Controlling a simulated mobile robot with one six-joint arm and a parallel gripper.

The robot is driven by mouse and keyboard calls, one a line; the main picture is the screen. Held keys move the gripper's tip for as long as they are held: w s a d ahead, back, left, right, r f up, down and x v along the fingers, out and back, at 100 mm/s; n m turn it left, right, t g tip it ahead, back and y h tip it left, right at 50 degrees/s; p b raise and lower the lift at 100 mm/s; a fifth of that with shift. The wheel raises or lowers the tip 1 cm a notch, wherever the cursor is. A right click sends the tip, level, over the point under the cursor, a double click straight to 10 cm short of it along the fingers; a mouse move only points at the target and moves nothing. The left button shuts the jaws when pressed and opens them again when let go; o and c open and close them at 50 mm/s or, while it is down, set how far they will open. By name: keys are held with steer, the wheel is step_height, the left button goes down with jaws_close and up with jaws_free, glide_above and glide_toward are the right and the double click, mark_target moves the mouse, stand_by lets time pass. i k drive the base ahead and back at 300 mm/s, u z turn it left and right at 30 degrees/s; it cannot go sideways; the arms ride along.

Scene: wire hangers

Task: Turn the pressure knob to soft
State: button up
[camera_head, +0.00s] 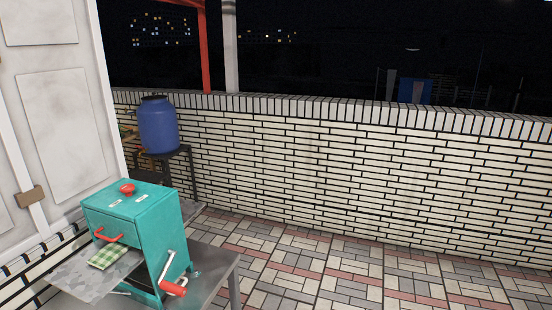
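A teal box-shaped machine (133,220) stands on a grey table at the lower left. A round red knob (127,188) sits on its top, with small pale labels (115,203) on either side, too small to read. I cannot tell which label the knob points at. A red handle (108,236) is on the front face, and a crank with a red grip (173,288) is on the right side. A green checked cloth (105,256) lies on the metal tray (82,279) in front. My gripper is not in view.
The grey table (218,262) ends just right of the machine. A blue barrel (158,126) on a dark stand is behind it. A white door (60,110) is at the left, and a brick wall (350,170) closes the back. The paved floor (370,275) at right is clear.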

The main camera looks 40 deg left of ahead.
mark_target(126, 189)
steer(key=i, duration=1.25)
steer(key=u, duration=3.25)
steer(key=i, duration=0.95)
steer(key=z, duration=0.1)
